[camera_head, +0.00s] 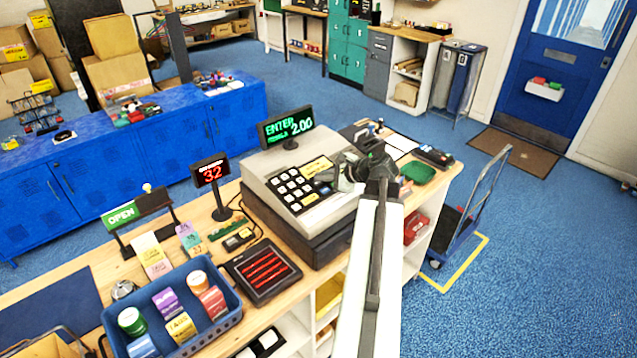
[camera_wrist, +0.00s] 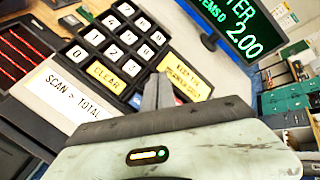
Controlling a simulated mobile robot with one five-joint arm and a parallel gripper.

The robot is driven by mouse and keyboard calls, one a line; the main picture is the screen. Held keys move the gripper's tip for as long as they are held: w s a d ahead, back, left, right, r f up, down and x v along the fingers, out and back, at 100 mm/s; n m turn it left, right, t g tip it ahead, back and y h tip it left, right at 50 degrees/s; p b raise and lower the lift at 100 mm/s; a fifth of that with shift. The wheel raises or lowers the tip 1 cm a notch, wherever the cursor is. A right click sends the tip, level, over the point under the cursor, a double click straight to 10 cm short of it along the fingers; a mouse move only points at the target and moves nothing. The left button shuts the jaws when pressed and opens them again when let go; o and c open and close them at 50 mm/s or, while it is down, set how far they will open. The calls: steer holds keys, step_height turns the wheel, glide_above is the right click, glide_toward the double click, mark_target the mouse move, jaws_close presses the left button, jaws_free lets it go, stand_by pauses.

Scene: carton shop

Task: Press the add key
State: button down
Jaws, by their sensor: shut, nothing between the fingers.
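The cash register (camera_head: 300,190) stands on the wooden counter, with a keypad of white number keys (camera_head: 291,187) on its sloped face. The number keys (camera_wrist: 128,37) and a yellow CLEAR key (camera_wrist: 103,75) show in the wrist view. I cannot read an add key in either view; a bluish patch lies partly hidden behind my fingers. My gripper (camera_wrist: 158,82) is shut and empty, over the register's face to the right of CLEAR. It also shows in the head view (camera_head: 347,178). Whether it touches the face, I cannot tell. The register display (camera_head: 287,126) reads ENTER and 2.00.
A yellow notice (camera_wrist: 187,78) is beside the fingers. A SCAN > TOTAL label (camera_wrist: 76,97) lies below the keys. A small red-digit display (camera_head: 211,171) reads 32. A black scanner plate (camera_head: 262,270) and a blue crate (camera_head: 232,313) of goods stand left of the register.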

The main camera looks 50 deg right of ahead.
steer(key=shift+f+b, duration=0.4)
stand_by(0.6)
steer(key=shift+s+r+p, duration=0.1)
steer(key=shift+r+p, duration=0.7)
steer(key=r+p, duration=0.2)
steer(key=s+r+p, duration=0.1)
steer(key=r+p, duration=0.2)
stand_by(0.6)
steer(key=shift+s+f, duration=0.1)
